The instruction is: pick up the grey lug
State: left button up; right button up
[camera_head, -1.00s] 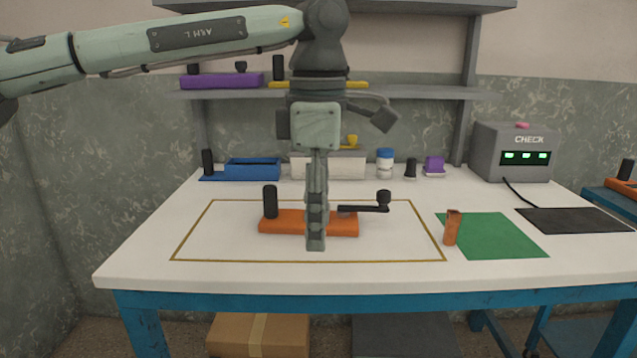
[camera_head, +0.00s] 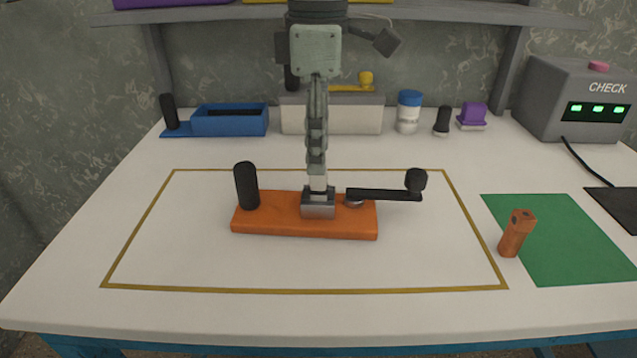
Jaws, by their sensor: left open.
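A small grey metal block (camera_head: 318,208), which I take for the grey lug, sits at the middle of the orange base (camera_head: 270,221). The base has a black upright post (camera_head: 247,186) at its left and a black crank arm (camera_head: 385,195) with a round knob at its right. My left gripper (camera_head: 318,186) points straight down over the block, seen edge-on. It is open; the gap between its fingers does not show. Its tips are at the block's top, and I cannot tell whether they touch. My right gripper is not in view.
A yellow outline (camera_head: 300,291) on the white table surrounds the base. A blue tray (camera_head: 230,120), white bottle (camera_head: 408,112) and CHECK box (camera_head: 572,100) stand behind. The table's front is clear.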

aim_at(319, 190)
pick_arm(q)
notch_tip(319, 190, down, 5)
jog(key=shift+r+p, duration=0.1)
jog(key=shift+p, duration=0.2)
jog(key=shift+w, duration=0.1)
grip_shut()
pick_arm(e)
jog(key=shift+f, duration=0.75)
